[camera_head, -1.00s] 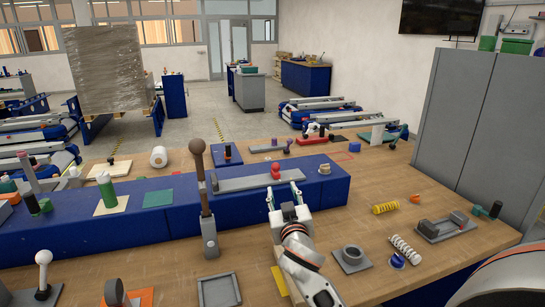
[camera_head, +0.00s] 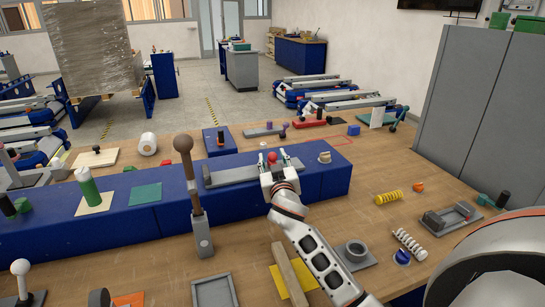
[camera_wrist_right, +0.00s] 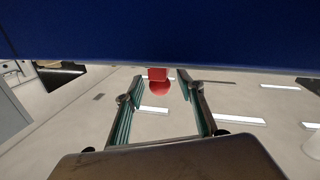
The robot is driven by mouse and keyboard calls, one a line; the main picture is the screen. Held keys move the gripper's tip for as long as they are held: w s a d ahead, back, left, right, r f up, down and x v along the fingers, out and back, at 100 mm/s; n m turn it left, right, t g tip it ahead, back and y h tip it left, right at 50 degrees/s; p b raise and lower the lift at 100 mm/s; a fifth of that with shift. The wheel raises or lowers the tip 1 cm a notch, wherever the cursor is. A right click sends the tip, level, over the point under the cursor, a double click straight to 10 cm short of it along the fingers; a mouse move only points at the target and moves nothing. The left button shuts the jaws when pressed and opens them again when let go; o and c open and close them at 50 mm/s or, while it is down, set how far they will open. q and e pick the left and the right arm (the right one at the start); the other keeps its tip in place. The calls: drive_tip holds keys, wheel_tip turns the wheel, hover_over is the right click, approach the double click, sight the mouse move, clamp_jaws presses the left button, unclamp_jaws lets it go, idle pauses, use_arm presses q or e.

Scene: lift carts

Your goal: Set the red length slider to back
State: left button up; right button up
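The red slider knob (camera_head: 272,157) stands near the right end of a grey slider track (camera_head: 230,173) on top of the long blue block (camera_head: 160,212). My right gripper (camera_head: 277,163) is open at the knob, with its fingers pointing away from me and spread to either side of it. In the right wrist view the red knob (camera_wrist_right: 159,88) shows between the tips of the two open fingers (camera_wrist_right: 157,88). I cannot tell whether either finger touches it. My left gripper is not in view.
A tall lever with a brown handle (camera_head: 190,170) stands left of my right arm. A tan ring (camera_head: 324,157) sits on the block right of the gripper. A yellow spring (camera_head: 388,197) and a grey round part (camera_head: 355,252) lie on the table to the right.

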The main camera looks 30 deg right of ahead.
drive_tip(key=shift+w+d, duration=0.2)
drive_tip(key=shift+w, duration=0.15)
clamp_jaws()
